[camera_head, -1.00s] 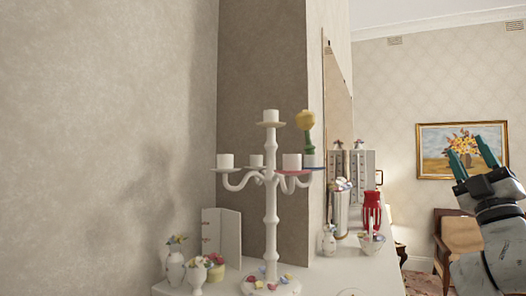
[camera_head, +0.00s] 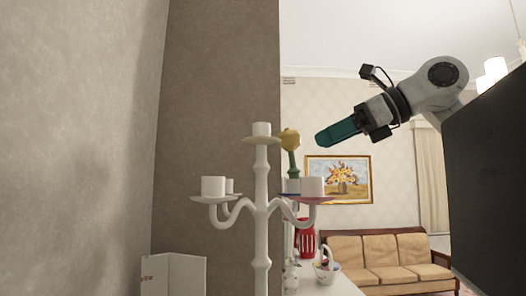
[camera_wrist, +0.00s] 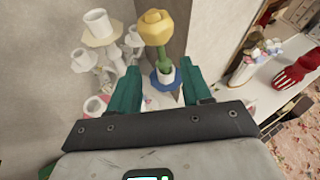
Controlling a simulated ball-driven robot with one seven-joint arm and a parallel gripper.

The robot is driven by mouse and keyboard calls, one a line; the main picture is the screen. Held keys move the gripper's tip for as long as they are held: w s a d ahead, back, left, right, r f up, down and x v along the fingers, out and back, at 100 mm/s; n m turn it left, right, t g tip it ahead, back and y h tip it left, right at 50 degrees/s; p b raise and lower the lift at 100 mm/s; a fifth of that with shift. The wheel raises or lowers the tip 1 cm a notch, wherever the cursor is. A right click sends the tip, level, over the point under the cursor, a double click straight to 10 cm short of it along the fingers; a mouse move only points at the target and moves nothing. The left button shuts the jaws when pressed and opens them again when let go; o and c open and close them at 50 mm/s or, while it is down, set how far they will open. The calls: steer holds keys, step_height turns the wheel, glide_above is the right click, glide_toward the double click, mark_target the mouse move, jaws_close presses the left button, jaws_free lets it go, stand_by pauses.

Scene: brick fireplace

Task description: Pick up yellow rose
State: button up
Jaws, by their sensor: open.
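The yellow rose (camera_head: 290,140) stands upright with a green stem on the right side of a white candelabra (camera_head: 262,215), partly behind its arms. In the wrist view the yellow rose (camera_wrist: 156,27) rises from a small holder with a blue rim (camera_wrist: 166,77). My gripper (camera_head: 322,139) is to the right of the rose at about bloom height in the head view. In the wrist view its two green fingers (camera_wrist: 160,82) are apart, with the stem showing between and beyond them. Nothing is held.
White candle cups (camera_wrist: 97,24) of the candelabra are close left of the fingers. A wall corner rises behind the rose. A red lantern-like object (camera_head: 305,238) and a flower basket (camera_head: 327,268) stand on the mantel to the right. A sofa (camera_head: 385,262) is farther back.

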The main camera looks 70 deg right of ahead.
mark_target(292, 159)
steer(key=a+p+x, duration=0.1)
steer(key=p+x, duration=0.1)
steer(key=x, duration=0.8)
steer(key=shift+w+d+f, duration=0.2)
steer(key=shift+w+d, duration=0.1)
steer(key=shift+d, duration=0.25)
jaws_close()
